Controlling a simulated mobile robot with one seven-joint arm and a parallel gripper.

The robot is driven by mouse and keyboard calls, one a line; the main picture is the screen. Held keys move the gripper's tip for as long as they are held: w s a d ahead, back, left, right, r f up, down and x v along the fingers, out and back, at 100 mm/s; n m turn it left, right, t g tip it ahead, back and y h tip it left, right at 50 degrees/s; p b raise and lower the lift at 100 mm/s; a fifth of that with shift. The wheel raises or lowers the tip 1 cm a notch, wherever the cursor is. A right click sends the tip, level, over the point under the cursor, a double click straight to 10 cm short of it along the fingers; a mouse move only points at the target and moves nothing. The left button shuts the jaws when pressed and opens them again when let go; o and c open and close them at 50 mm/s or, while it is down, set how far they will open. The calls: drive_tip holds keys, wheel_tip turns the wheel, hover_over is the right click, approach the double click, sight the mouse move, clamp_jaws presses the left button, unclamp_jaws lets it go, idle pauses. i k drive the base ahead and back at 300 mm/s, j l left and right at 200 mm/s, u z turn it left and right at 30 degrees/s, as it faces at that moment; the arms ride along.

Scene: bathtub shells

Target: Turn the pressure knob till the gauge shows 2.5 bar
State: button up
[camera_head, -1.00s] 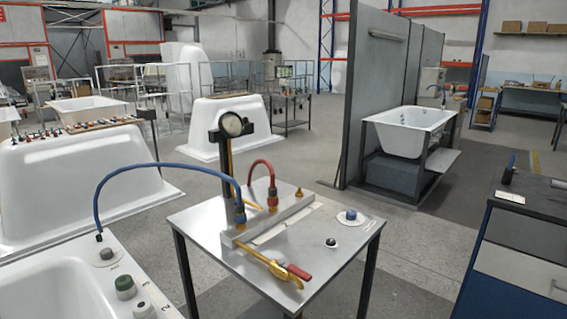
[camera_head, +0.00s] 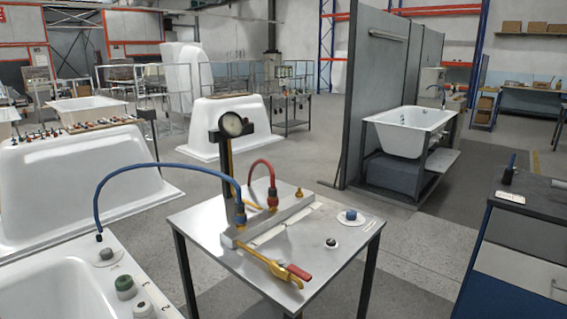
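The round gauge (camera_head: 233,124) has a pale face and a dark rim. It stands on a dark post at the back left of the small metal table (camera_head: 300,262); its needle and scale are too small to read. A blue knob (camera_head: 350,216) on a pale round base sits at the table's right side. A smaller black knob (camera_head: 331,243) on a white disc sits in front of it. I cannot tell from their looks which is the pressure knob. My gripper is not in view.
A manifold bar (camera_head: 278,219) crosses the table, with a blue hose (camera_head: 150,166) and a red hose (camera_head: 262,162). A yellow valve with a red handle (camera_head: 298,272) lies in front. A tub with knobs (camera_head: 125,287) stands at left, a blue cabinet (camera_head: 510,250) at right.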

sight(351, 215)
drive_tip(key=i+l+u, duration=0.1)
drive_tip(key=l, duration=0.25)
drive_tip(key=i+l, duration=0.25)
drive_tip(key=i+l+u, duration=0.15)
drive_tip(key=l, duration=0.25)
drive_tip(key=i+l+u, duration=0.1)
drive_tip(key=l, duration=0.25)
drive_tip(key=i+l, duration=0.2)
drive_tip(key=l, duration=0.2)
drive_tip(key=i+l+u, duration=0.15)
drive_tip(key=l, duration=0.2)
drive_tip(key=i+j, duration=0.4)
